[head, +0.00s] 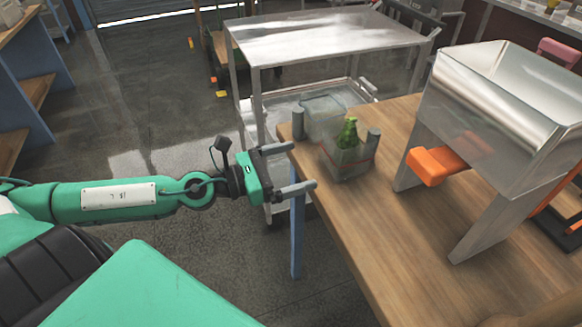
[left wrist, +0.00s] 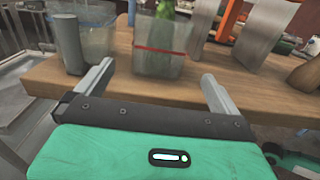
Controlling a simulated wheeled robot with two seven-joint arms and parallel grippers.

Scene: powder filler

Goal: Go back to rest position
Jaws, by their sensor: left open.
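My left gripper (head: 303,167) reaches in from the left in the head view and is open and empty. Its two fingers point right at the left edge of the wooden table (head: 400,240). In the left wrist view the open jaws (left wrist: 155,84) face a clear container (left wrist: 160,50) with a red band and a green item inside. That container also stands upright on the table in the head view (head: 347,166), apart from the fingers. My right gripper is not in view.
A second clear container (head: 322,112) and grey posts stand beside the banded one. A metal hopper (head: 500,110) on legs with an orange part (head: 437,166) stands on the table. A steel cart (head: 330,38) is behind. Floor (head: 130,130) at the left is clear.

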